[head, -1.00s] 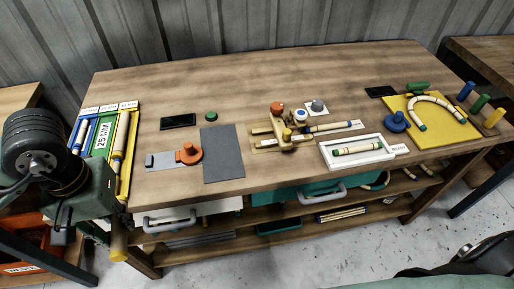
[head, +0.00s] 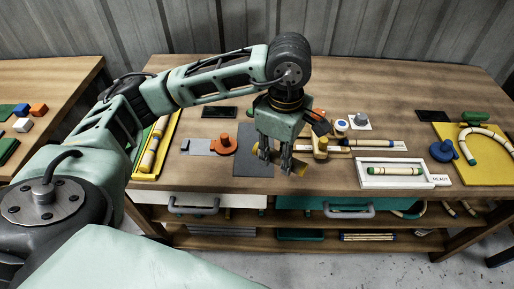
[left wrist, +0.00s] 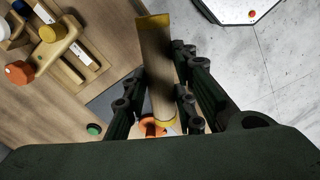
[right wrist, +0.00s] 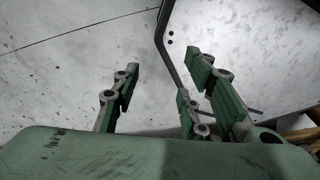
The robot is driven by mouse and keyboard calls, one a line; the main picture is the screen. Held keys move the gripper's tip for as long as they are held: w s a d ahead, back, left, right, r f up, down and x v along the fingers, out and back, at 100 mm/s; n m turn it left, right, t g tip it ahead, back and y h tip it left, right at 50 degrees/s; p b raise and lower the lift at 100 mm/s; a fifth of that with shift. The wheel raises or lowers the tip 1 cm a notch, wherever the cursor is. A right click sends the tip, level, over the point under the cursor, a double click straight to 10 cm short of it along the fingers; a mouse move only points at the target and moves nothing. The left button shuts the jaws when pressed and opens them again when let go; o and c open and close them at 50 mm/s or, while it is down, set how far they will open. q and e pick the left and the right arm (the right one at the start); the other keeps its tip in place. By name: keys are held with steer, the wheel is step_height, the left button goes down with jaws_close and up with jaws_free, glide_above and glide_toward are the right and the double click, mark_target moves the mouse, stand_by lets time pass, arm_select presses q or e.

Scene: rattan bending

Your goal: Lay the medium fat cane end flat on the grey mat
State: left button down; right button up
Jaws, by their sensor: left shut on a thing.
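My left gripper (head: 280,166) is over the right part of the grey mat (head: 247,172) in the head view, shut on a fat cane with yellow ends. In the left wrist view the cane (left wrist: 158,72) runs lengthwise between the fingers, one yellow end beyond them. The mat (left wrist: 104,104) shows partly behind the left finger. The cane looks held above the mat; the fingers hide much of it in the head view, so its exact height cannot be told. My right gripper (right wrist: 165,85) is open and empty above the floor in the right wrist view.
An orange knob on a grey plate (head: 222,145) stands left of the mat. A wooden jig (head: 321,145) stands just right of it. A white tray with a cane (head: 361,182) lies further right, near the front edge. A black slab (head: 218,112) lies behind.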

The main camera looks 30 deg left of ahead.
arm_select(q)
steer(key=n, duration=0.1)
steer(key=w+n, duration=0.1)
steer(key=n, duration=0.1)
steer(key=shift+a, duration=0.1)
steer(key=w+a+f+n, duration=0.2)
steer(key=a+n, duration=0.2)
steer(key=n, duration=0.3)
steer(key=w+a+f+n+p, duration=0.1)
steer(key=w+a+f+n, duration=0.1)
steer(key=n, duration=0.5)
steer(key=w+a+f+n+p, duration=0.1)
steer(key=w+a+f+n, duration=0.1)
steer(key=a+n, duration=0.4)
steer(key=shift+w+a+f+n, duration=0.15)
steer(key=shift+w+f+n, duration=0.25)
steer(key=shift+w, duration=0.4)
steer(key=shift+a+f, duration=0.15)
step_height(320, 180, down, 3)
steer(key=shift+f+p, duration=0.1)
steer(key=shift+p, duration=0.8)
steer(key=shift+f, duration=0.45)
arm_select(e)
steer(key=r, duration=0.1)
steer(key=s+r, duration=0.1)
steer(key=r, duration=0.1)
steer(key=shift+d+r, duration=0.2)
steer(key=shift+r, duration=0.1)
